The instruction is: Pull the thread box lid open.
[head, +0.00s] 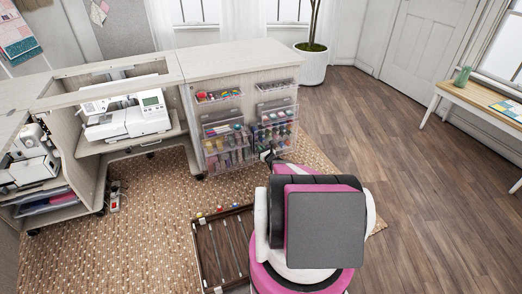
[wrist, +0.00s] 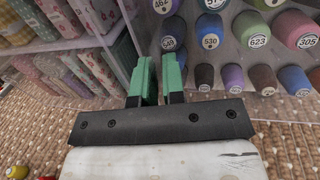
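The thread box (head: 285,120) is a clear box full of coloured spools, low at the right of the cabinet's front. In the wrist view its numbered spools (wrist: 212,42) stand in rows behind clear plastic. My gripper (head: 268,155) is at the box's lower front in the head view. In the wrist view its green fingertips (wrist: 160,78) are close together with a narrow dark gap, in front of the lower spools. Whether a clear lid edge lies between the fingers cannot be told. The lid's outline is hard to see, and my arm hides part of the area below the box.
Another clear box with patterned fabric rolls (wrist: 75,45) is just left of my fingers. More clear boxes (head: 220,95) hang above and beside it. A dark slatted rack (head: 222,250) lies on the woven rug (head: 150,220) at left. The wood floor (head: 420,180) at right is clear.

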